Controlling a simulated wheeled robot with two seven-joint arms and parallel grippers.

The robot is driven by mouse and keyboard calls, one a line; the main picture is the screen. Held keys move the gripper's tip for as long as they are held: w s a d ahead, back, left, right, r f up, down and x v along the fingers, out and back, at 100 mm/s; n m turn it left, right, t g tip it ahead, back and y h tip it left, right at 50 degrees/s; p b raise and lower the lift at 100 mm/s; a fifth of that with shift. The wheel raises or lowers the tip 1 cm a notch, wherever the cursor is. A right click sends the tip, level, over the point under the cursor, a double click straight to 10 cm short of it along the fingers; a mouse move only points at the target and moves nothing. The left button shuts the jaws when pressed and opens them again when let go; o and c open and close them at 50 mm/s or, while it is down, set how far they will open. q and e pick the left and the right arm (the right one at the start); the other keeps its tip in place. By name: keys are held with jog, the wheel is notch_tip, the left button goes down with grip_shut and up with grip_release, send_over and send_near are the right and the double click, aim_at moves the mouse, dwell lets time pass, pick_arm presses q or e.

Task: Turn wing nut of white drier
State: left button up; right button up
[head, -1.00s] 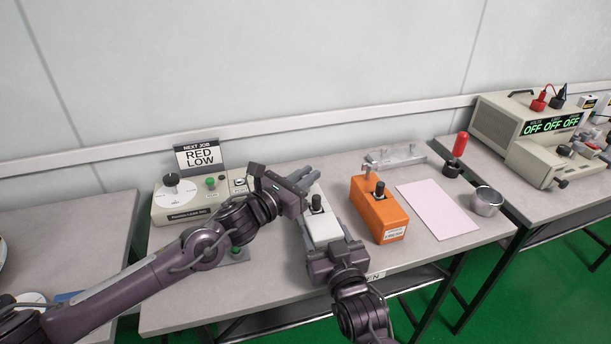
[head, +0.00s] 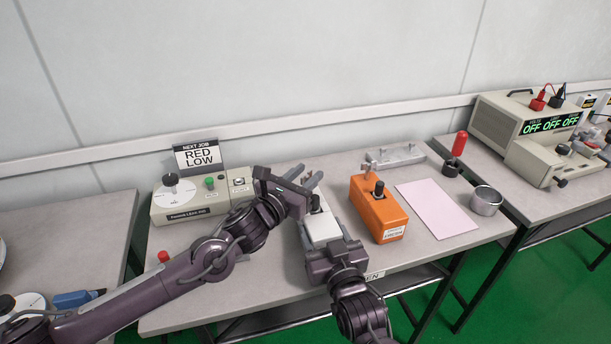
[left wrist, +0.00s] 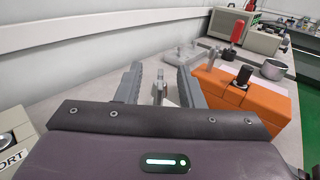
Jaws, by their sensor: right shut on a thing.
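The white drier (head: 322,231) is a white box with a black knob, on the front middle of the table in the head view. My right gripper (head: 326,236) is shut on its sides from the near end. My left gripper (head: 312,182) is open at the drier's far end, with its fingers pointing away from me. In the left wrist view, a small grey upright piece (left wrist: 158,90) stands between the open fingers (left wrist: 160,88); it looks like the wing nut. I cannot tell if the fingers touch it.
An orange box (head: 378,212) with a black knob stands close on the right. Beyond it are a pink sheet (head: 437,208), a metal cup (head: 486,201) and a grey bracket (head: 395,157). A dial tester (head: 190,202) and a "RED LOW" sign (head: 199,157) are at the left.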

pick_arm(q)
jog(key=v, duration=1.2)
jog(key=shift+s+d, duration=0.1)
